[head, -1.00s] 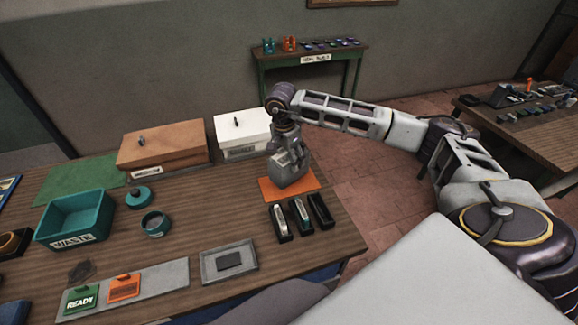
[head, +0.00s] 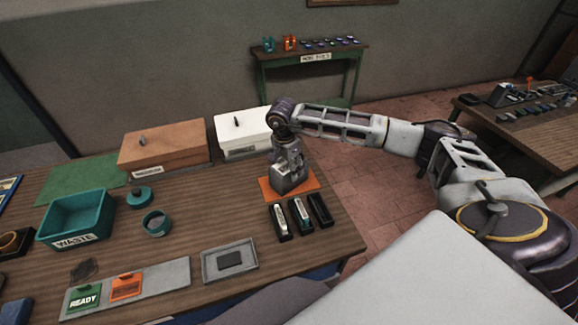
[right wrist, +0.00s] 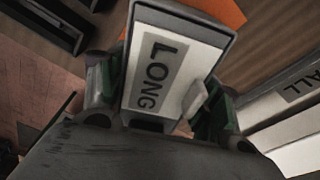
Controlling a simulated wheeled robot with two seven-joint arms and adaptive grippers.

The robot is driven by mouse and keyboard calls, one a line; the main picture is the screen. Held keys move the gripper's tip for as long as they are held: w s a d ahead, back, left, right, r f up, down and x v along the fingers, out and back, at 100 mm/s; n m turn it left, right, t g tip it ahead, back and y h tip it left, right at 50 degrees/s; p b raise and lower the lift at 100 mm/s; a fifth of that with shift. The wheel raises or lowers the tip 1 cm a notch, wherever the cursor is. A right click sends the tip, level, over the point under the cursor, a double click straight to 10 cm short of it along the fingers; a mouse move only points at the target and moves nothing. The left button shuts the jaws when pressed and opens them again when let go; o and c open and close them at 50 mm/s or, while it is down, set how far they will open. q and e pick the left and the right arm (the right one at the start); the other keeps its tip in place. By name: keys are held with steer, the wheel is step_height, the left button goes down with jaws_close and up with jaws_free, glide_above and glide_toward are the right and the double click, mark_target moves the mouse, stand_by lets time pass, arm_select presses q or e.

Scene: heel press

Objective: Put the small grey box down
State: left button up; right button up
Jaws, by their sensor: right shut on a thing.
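The small grey box (head: 289,184) is in my right gripper (head: 288,164), over the orange mat (head: 312,184) near the table's right end. In the right wrist view the box's pale top (right wrist: 172,62) carries a label reading LONG and a small raised tab. The green-padded fingers of the gripper (right wrist: 160,100) press it from both sides. The box looks upright and very low over the mat; I cannot tell whether its underside touches. My left gripper is not in view.
Three narrow black holders (head: 301,214) stand just in front of the mat. A white lidded box (head: 242,132) and a brown one (head: 163,146) are behind. A teal WASTE bin (head: 76,218) and a grey tray (head: 229,260) stand further left and front.

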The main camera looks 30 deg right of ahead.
steer(key=shift+f, duration=0.1)
steer(key=o, duration=1)
steer(key=shift+r, duration=0.25)
step_height(320, 180, up, 12)
steer(key=a+b, duration=0.1)
steer(key=b, duration=0.1)
steer(key=shift+a+f, duration=0.15)
steer(key=shift+a, duration=0.1)
steer(key=shift+s, duration=0.15)
stand_by(0.5)
